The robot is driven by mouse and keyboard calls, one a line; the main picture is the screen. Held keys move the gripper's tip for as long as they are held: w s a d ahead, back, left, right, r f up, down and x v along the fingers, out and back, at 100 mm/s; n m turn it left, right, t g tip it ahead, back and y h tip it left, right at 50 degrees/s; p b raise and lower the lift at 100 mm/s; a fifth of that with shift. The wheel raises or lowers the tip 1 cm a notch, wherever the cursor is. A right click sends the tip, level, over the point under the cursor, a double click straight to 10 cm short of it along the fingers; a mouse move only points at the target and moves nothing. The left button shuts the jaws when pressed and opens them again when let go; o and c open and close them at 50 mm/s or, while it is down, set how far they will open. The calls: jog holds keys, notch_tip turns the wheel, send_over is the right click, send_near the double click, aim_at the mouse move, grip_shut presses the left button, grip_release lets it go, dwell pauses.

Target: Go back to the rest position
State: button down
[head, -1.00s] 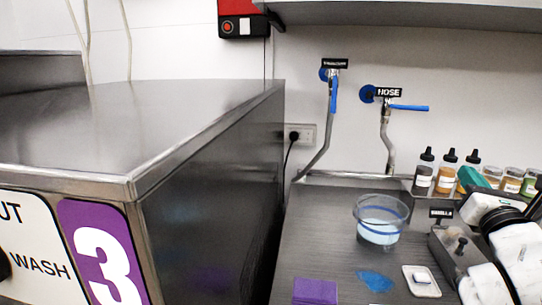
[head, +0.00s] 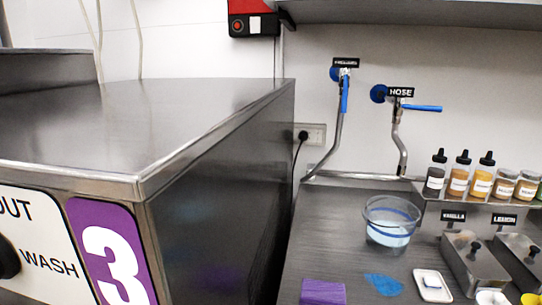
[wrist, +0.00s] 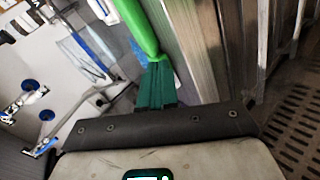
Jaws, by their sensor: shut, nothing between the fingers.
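My gripper (wrist: 157,70) shows in the wrist view as two dark green fingers, side by side and shut, with nothing seen held between them. The grey wrist plate is below them. A bright green long thing (wrist: 138,25) shows just beyond the fingertips; I cannot tell what it is or whether it is touching. In the head view my arm and gripper are not in the picture.
A steel machine (head: 150,120) marked 3 fills the left of the head view. On the steel counter (head: 330,240) stand a clear tub (head: 390,222), a purple block (head: 322,292), a white dish (head: 432,286) and lidded steel bins (head: 475,265). Bottles (head: 459,175) line the shelf behind.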

jog(key=s+a+f+m+g, duration=0.1)
jog(key=s+f+m+g, duration=0.2)
jog(key=s, duration=0.6)
jog(key=s+a+f+m+g+y, duration=0.1)
jog(key=s+a+f+m+g, duration=0.1)
jog(key=s+f+m, duration=0.3)
jog(key=s+a+f+m+g+y, duration=0.1)
jog(key=s+f+m+g, duration=0.3)
jog(key=s+f, duration=0.4)
jog(key=s+a, duration=0.1)
jog(key=s, duration=0.3)
jog(key=shift+s+f, duration=0.2)
jog(key=shift+s, duration=0.15)
jog(key=shift+w, duration=0.15)
